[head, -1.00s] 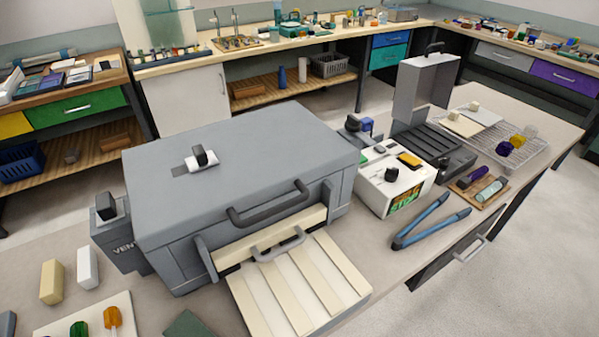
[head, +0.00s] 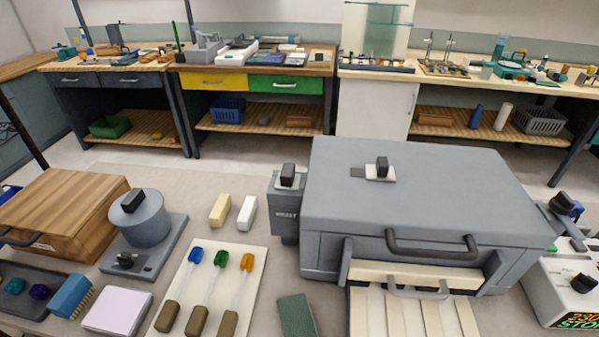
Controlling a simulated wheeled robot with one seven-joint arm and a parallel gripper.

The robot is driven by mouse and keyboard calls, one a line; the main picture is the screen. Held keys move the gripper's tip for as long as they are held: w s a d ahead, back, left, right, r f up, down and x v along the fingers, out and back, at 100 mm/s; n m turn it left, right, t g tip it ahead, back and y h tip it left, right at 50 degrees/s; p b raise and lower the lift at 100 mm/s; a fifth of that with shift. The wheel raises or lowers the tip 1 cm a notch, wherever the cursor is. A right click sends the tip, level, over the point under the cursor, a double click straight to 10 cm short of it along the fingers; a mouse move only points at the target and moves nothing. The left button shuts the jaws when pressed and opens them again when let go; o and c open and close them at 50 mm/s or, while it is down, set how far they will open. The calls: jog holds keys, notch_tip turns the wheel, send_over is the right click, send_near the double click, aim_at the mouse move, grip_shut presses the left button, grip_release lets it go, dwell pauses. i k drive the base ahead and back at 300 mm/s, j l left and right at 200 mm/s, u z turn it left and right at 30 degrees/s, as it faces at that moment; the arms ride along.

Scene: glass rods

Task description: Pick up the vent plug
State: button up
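A black-topped plug (head: 288,173) stands upright in the top of a small grey box (head: 285,212) at the left side of the large grey kiln (head: 420,190). The box bears lettering too small to read surely now. A second black knob (head: 382,166) stands on a pale plate on the kiln's lid, beside a dark slot. I cannot tell for certain which of the two is the vent plug. My gripper is not in view.
Left of the box stand yellow (head: 220,210) and white (head: 247,213) blocks. A white board (head: 255,262) holds coloured-tipped rods. A round grey pot (head: 140,218) and wooden box (head: 70,215) stand further left. A green pad (head: 296,315) lies in front.

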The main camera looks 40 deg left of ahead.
aim_at(287, 178)
jog(key=u, duration=0.45)
jog(key=j+u, duration=0.15)
jog(key=u, duration=0.75)
jog(key=i, duration=0.05)
